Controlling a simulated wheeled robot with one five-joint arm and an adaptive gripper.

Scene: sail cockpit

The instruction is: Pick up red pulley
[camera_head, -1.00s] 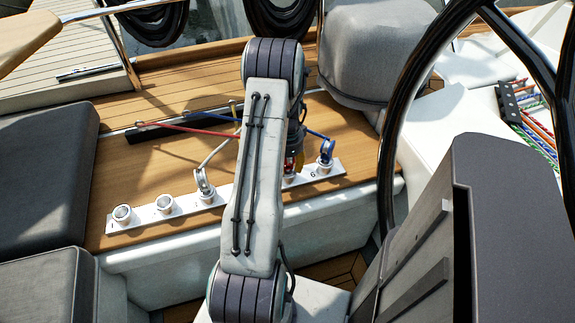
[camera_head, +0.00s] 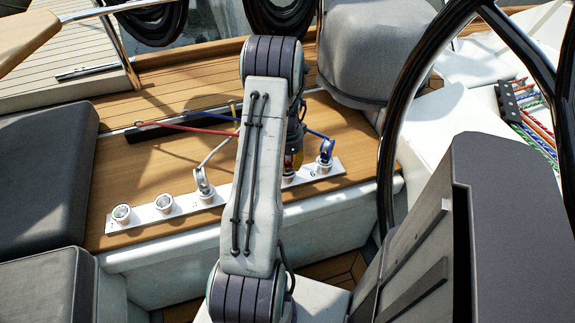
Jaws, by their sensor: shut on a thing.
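My gripper (camera_head: 292,160) is mostly hidden behind my own arm, over the right part of the white numbered strip (camera_head: 235,195). A small bit of the red pulley (camera_head: 288,161) shows beside the arm, at the gripper, just above a white socket. My gripper is shut on it. Whether the pulley still touches the socket cannot be told. A red line (camera_head: 200,130) runs from the left toward the spot behind the arm.
A blue pulley (camera_head: 326,150) stands close on the right in the socket marked 6. A white-grey pulley (camera_head: 202,180) stands left of the arm. Two empty sockets (camera_head: 164,204) are farther left. A black steering wheel (camera_head: 390,150) rises at the right.

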